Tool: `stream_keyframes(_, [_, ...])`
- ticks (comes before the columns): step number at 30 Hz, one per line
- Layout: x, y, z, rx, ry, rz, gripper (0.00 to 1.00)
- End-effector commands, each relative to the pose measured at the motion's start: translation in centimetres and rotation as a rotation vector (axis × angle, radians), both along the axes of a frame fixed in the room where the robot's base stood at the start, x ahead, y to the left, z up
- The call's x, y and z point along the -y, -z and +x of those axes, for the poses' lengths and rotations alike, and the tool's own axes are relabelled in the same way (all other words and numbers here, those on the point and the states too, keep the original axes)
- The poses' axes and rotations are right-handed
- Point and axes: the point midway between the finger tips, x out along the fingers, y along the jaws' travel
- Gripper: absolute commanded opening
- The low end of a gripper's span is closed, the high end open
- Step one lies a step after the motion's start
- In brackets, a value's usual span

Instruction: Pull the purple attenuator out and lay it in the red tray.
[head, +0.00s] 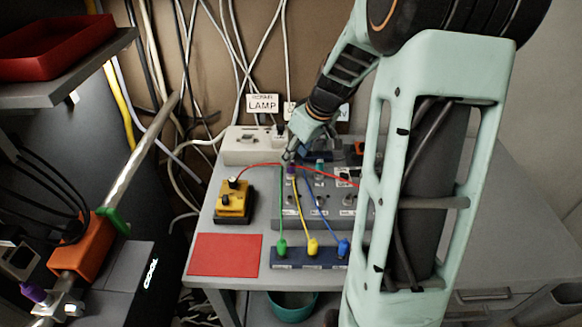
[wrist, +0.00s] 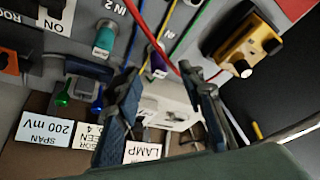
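A purple attenuator (head: 291,170) sits on the grey panel unit (head: 306,206) on the table, just below my gripper (head: 288,157) in the head view. In the wrist view the purple attenuator (wrist: 156,67) shows beyond and between my two fingertips (wrist: 158,72), beside a socket marked IN. My fingers are apart and nothing is held between them. Whether a fingertip touches the attenuator cannot be told. The red tray (head: 55,44) rests on a grey shelf at the upper left. Another purple piece (head: 35,292) is on the orange device at the lower left.
Red, yellow, blue and green cables cross the panel close to my gripper. A teal-and-grey connector (wrist: 104,38) stands nearby. A yellow box (head: 235,202) and a flat red mat (head: 225,255) lie on the table's left. A metal rail (head: 135,160) with an orange device (head: 85,248) stands left.

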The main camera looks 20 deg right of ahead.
Motion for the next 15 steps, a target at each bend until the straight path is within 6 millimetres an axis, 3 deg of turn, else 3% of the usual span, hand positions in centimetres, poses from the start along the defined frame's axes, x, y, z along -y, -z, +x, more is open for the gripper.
stream_keyframes(9, [-0.6,3.6,1.6,-0.001,-0.002,0.001,0.36])
stream_keyframes(15, [-0.7,4.7,2.1,0.001,0.0,0.0,0.36])
